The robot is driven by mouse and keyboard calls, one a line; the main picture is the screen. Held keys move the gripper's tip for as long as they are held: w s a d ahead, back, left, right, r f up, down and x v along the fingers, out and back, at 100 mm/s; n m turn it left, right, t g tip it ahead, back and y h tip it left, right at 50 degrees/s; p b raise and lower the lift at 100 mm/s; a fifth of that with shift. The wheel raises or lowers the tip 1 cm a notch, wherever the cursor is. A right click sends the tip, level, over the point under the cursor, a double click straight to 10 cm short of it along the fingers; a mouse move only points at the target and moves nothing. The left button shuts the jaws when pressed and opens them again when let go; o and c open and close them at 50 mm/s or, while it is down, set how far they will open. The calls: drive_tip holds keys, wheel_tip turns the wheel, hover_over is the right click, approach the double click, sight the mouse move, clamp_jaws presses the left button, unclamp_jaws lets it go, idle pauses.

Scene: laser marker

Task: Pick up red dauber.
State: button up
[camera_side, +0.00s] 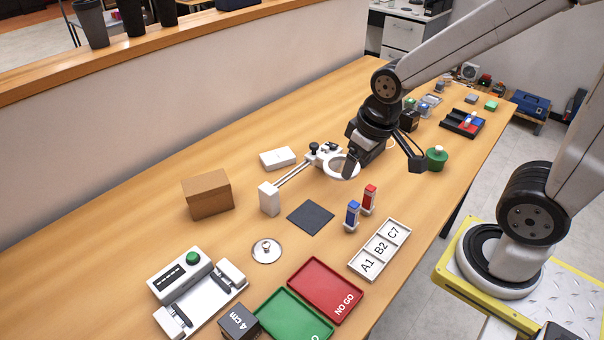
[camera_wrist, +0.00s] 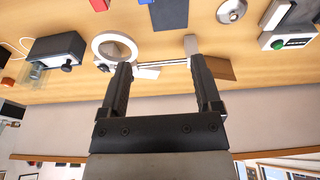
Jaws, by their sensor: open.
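The red dauber (camera_side: 369,198) stands upright on the table in the side view, just behind and right of the blue dauber (camera_side: 352,216). In the wrist view, a red piece that looks like the red dauber (camera_wrist: 99,4) is cut off by the top edge, with the blue dauber (camera_wrist: 146,1) to its right. My gripper (camera_side: 383,166) is open and empty above the table, behind the daubers near the white ring stand. In the wrist view, the two fingers of my gripper (camera_wrist: 162,78) are spread apart with nothing between them.
A white ring stand (camera_side: 268,198) is close to my gripper. A dark square pad (camera_side: 310,218) lies left of the daubers. A white labelled tray (camera_side: 364,262) and a red NO GO tray (camera_side: 310,288) lie in front. A green round container (camera_side: 436,160) stands to the right.

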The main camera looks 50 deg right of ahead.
drive_tip(key=d+m, duration=0.2)
drive_tip(key=m+g+y, duration=0.2)
drive_tip(key=m+y, duration=0.8)
drive_tip(key=m, duration=0.5)
hover_over(375, 187)
drive_tip(key=s, duration=0.3)
drive_tip(key=f, duration=0.1)
drive_tip(key=d+r+m+t+y, duration=0.1)
drive_tip(key=d+m+t+y, duration=0.2)
drive_tip(key=d+m+t, duration=0.25)
wheel_tip(375, 187, down, 12)
drive_tip(key=shift+g, duration=0.55)
drive_tip(key=shift+w+x, duration=0.2)
drive_tip(key=shift+x, duration=1.05)
drive_tip(key=shift+w+x, duration=0.2)
drive_tip(key=shift+x, duration=1.05)
drive_tip(key=shift+w+x, duration=0.2)
drive_tip(key=shift+x, duration=1.05)
drive_tip(key=shift+d, duration=0.2)
clamp_jaws()
